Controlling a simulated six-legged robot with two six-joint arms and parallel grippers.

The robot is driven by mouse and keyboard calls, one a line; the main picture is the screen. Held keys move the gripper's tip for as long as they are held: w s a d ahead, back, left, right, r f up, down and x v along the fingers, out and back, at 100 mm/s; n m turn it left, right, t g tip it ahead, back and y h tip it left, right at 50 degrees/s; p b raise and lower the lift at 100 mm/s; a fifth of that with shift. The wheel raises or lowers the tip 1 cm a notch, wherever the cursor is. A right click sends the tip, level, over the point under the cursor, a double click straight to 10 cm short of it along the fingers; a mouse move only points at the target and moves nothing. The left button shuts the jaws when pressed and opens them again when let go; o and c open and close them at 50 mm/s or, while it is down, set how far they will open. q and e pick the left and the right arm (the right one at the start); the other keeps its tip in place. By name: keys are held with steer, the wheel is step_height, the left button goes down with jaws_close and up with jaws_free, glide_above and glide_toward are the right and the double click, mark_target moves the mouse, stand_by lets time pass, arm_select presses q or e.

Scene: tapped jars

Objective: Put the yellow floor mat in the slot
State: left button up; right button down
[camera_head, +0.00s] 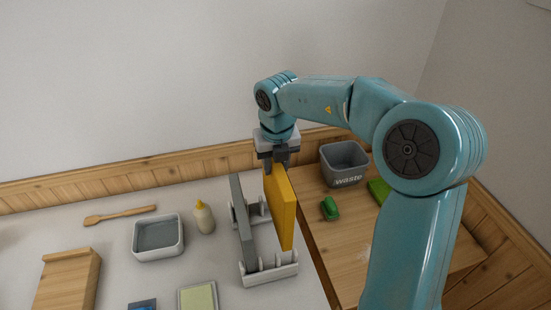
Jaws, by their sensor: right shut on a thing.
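The yellow floor mat (282,208) is an upright flat slab in the middle of the camera_head view. My right gripper (279,163) is shut on its top far end and holds it upright. The white slotted rack (268,275) stands on the light table just below and left of the mat. A grey slab (243,225) stands upright in the rack, left of the yellow mat. The mat is beside the grey slab, over the rack's right part; I cannot tell whether its lower edge touches the rack. My left gripper is not in view.
A grey waste bin (345,165), a green object (329,209) and a green sheet (379,190) are on the wooden surface at right. A white dish (158,237), a bottle (204,217), a wooden spatula (120,215) and a wooden board (68,285) are at left.

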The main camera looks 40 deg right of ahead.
steer(key=shift+s+d+f, duration=0.15)
steer(key=shift+f, duration=0.3)
steer(key=shift+d+f, duration=0.1)
steer(key=shift+f, duration=0.2)
steer(key=shift+w+a, duration=0.25)
steer(key=shift+w, duration=0.15)
steer(key=shift+s+d+r, duration=0.15)
steer(key=shift+s+r, duration=0.1)
steer(key=shift+s, duration=0.15)
steer(key=shift+w+f+p, duration=0.15)
steer(key=shift+w+p, duration=0.05)
steer(key=shift+p, duration=0.1)
steer(key=shift+s, duration=0.2)
steer(key=shift+w, duration=0.2)
